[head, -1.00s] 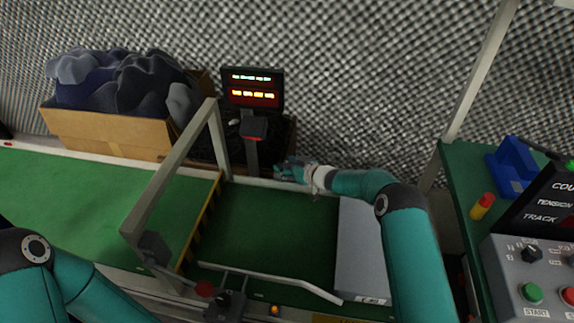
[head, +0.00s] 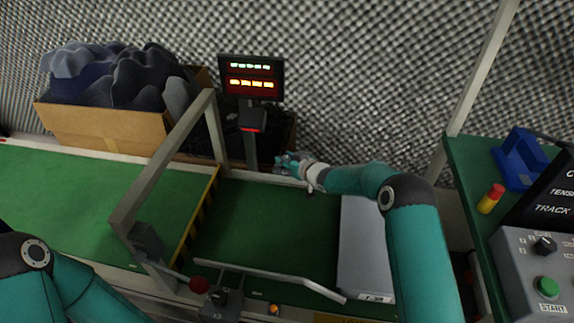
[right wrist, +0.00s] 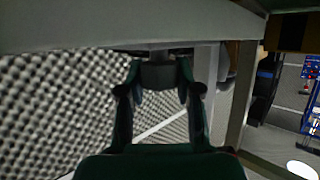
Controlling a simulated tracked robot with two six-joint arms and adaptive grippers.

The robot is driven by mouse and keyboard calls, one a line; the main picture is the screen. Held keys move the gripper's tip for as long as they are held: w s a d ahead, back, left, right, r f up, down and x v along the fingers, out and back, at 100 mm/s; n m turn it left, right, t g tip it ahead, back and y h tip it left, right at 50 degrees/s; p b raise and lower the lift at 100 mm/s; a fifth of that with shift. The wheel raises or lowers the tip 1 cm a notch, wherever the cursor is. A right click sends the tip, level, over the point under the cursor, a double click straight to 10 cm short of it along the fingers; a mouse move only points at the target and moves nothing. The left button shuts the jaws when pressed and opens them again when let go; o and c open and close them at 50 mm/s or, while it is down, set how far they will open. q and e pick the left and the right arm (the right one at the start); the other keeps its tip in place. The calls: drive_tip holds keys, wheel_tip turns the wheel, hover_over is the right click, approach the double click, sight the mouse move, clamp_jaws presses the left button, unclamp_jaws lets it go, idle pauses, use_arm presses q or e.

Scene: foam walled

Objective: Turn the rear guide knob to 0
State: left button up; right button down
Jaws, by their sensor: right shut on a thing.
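My right gripper (head: 283,160) reaches over the green conveyor belt (head: 265,225) to its far edge, just right of the display post. In the right wrist view, its two fingers (right wrist: 158,92) stand on either side of a dark round knob (right wrist: 158,75), which I take to be the rear guide knob. They are shut on it, under a pale rail. The knob's mark and scale cannot be read; in the head view the hand hides the knob. My left arm shows at the lower left, but its gripper is out of view.
A display (head: 251,78) stands behind the belt. A cardboard box (head: 105,130) of dark cloth is at the back left. A grey frame (head: 165,160) spans the belt. A front knob (head: 218,298) and red ball (head: 199,285) are nearer. A control panel (head: 530,270) is at right.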

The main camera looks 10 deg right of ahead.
idle(0.3)
drive_tip(key=c, duration=0.8)
unclamp_jaws()
drive_tip(key=shift+o, duration=0.2)
drive_tip(key=v, duration=1.2)
